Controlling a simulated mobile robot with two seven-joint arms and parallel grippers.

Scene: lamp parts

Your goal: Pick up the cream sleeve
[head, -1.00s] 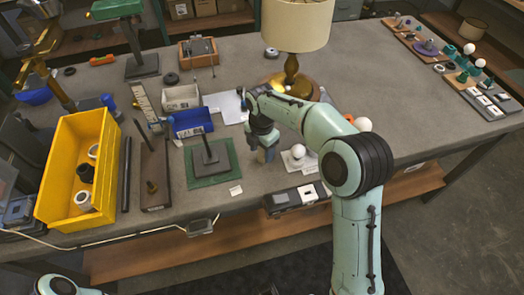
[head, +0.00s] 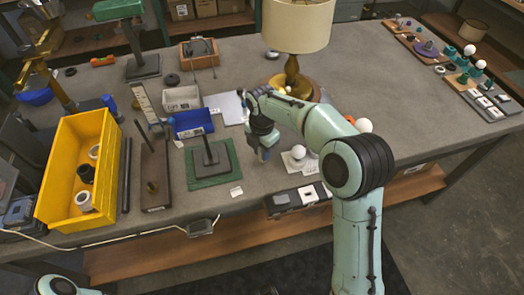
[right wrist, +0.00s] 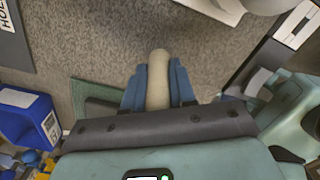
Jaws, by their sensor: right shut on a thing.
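My right gripper (head: 264,154) hangs over the middle of the workbench, between the green mat and a white bulb. In the right wrist view its blue fingers (right wrist: 158,88) are shut on the cream sleeve (right wrist: 158,66), a slim rounded piece sticking out beyond the fingertips. The sleeve is hidden behind my gripper in the head view. I cannot tell how far it is from the bench. Part of my left arm shows at the lower left of the head view, but its gripper is not seen.
A green mat (head: 194,181) with a dark stand lies left of my gripper. A blue bin (head: 192,123) and a yellow bin (head: 52,187) with cylinders stand farther left. A lamp (head: 290,66) stands behind. A white bulb (head: 298,152) is close on the right.

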